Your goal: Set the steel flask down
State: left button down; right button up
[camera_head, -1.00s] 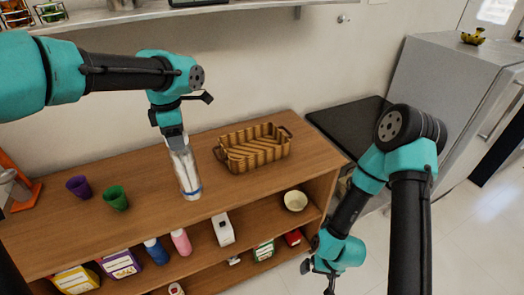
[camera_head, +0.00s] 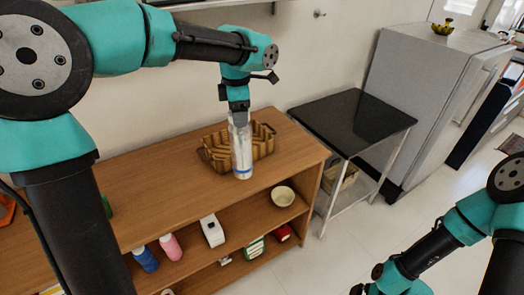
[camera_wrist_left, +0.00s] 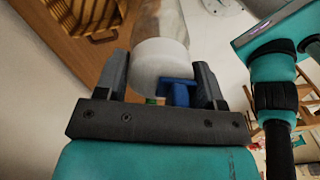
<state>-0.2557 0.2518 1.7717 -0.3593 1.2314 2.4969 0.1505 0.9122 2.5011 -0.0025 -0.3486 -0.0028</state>
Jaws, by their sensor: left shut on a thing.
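The steel flask (camera_head: 241,152) is a pale, shiny upright cylinder with a blue band near its base. My left gripper (camera_head: 239,108) is shut on its top end from above. In the left wrist view, the flask's white top (camera_wrist_left: 160,60) sits between the two fingers. The flask is in front of the wicker basket (camera_head: 214,150) and hides part of it. I cannot tell whether its base touches the wooden shelf top (camera_head: 180,200). My right gripper (camera_head: 372,288) is at the bottom edge, partly cut off, far from the flask.
The shelf top is bare left of the flask. Below are a cream bowl (camera_head: 283,196), a white box (camera_head: 212,231), a pink bottle (camera_head: 171,246) and a blue bottle (camera_head: 145,258). A black-topped table (camera_head: 352,120) stands to the right, before a grey fridge (camera_head: 420,90).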

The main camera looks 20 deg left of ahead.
pick_arm(q)
jog(key=shift+w+d+r, duration=0.1)
jog(key=shift+w+d, duration=0.05)
jog(key=shift+d, duration=0.1)
jog(key=w+a+f, duration=0.2)
jog(key=w+a, duration=0.9)
jog(key=a, duration=0.3)
jog(key=shift+w+f, duration=0.2)
jog(key=shift+w, duration=0.05)
dwell(0.5)
jog(key=shift+f, duration=2.45)
